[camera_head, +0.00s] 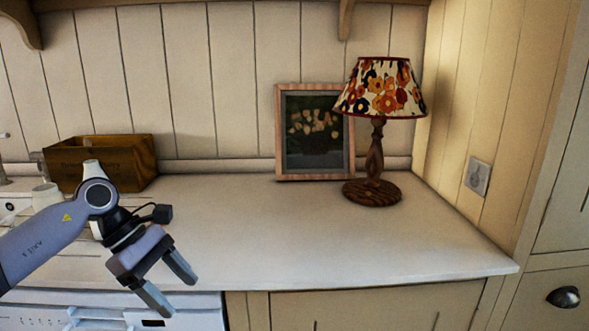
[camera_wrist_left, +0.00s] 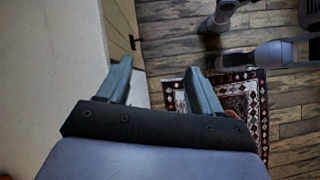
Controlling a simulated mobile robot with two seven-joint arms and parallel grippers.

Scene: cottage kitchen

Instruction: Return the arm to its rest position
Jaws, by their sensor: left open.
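My left gripper (camera_head: 168,284) is open, with nothing between its fingers. In the head view its arm comes in from the left, and the fingers point down and to the right in front of the counter's front edge. In the left wrist view both fingers of the left gripper (camera_wrist_left: 157,82) show apart and empty, with the floor and a cabinet front beyond them. My right gripper is not in view.
The white countertop (camera_head: 330,240) is clear in the middle. A floral lamp (camera_head: 376,155) and a framed picture (camera_head: 281,135) stand at the back. A wooden box (camera_head: 128,155) stands at the back left. A patterned rug (camera_wrist_left: 240,105) lies on the wooden floor.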

